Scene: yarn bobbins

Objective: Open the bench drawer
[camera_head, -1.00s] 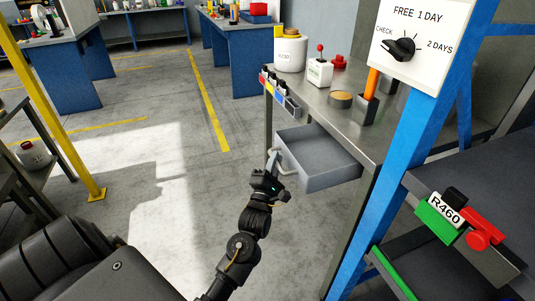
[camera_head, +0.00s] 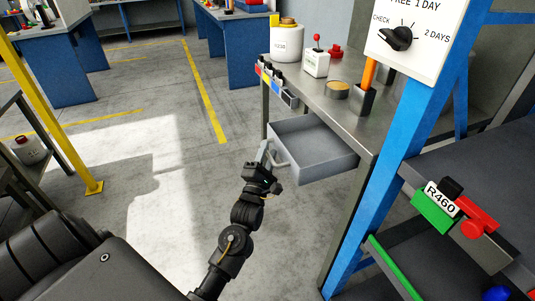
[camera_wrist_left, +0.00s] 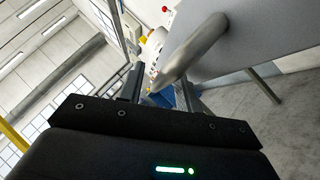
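The grey bench drawer (camera_head: 327,168) stands pulled out from under the steel-topped bench (camera_head: 319,95), its empty inside showing. A pale curved handle (camera_head: 284,166) is on its front. My left gripper (camera_head: 265,151) is at this handle. In the left wrist view the handle (camera_wrist_left: 196,48) runs slantwise between the two fingers (camera_wrist_left: 158,88), and the gripper appears shut on it. The exact contact is partly hidden. My right gripper is not in view.
On the bench stand a white jar (camera_head: 287,44), a box with a red-knobbed lever (camera_head: 316,63) and a round tin (camera_head: 336,90). A blue post (camera_head: 385,170) with a dial sign (camera_head: 407,38) rises at the right. The floor left of the drawer is clear.

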